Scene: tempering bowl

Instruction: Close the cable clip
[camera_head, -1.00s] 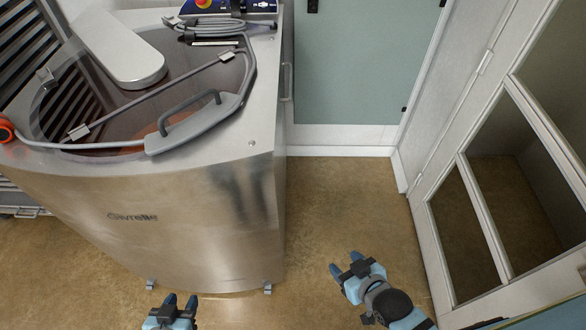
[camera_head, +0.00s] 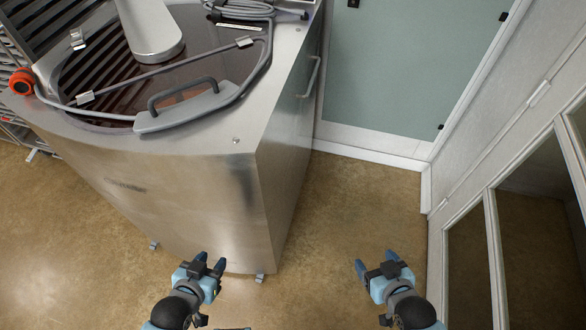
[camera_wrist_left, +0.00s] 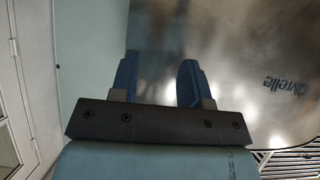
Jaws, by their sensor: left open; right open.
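Small pale metal clips sit on top of the steel machine (camera_head: 190,195). One clip (camera_head: 77,39) stands at the bowl's far left rim, apart from the grey cable. Another clip (camera_head: 85,97) and a third (camera_head: 244,41) are on the thin grey bar across the bowl opening. I cannot tell which is the cable clip or whether any is open. A grey cable (camera_head: 238,9) lies coiled at the back of the top. My left gripper (camera_head: 210,262) is open and empty, low before the machine's front; its fingers (camera_wrist_left: 157,78) face the steel panel. My right gripper (camera_head: 376,262) is open and empty over the floor.
A grey lid with a dark handle (camera_head: 183,93) lies at the front of the machine top. An orange-red knob (camera_head: 22,82) is at the left. Glazed cabinet doors (camera_head: 500,230) stand close on the right. Bare floor (camera_head: 345,205) lies between.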

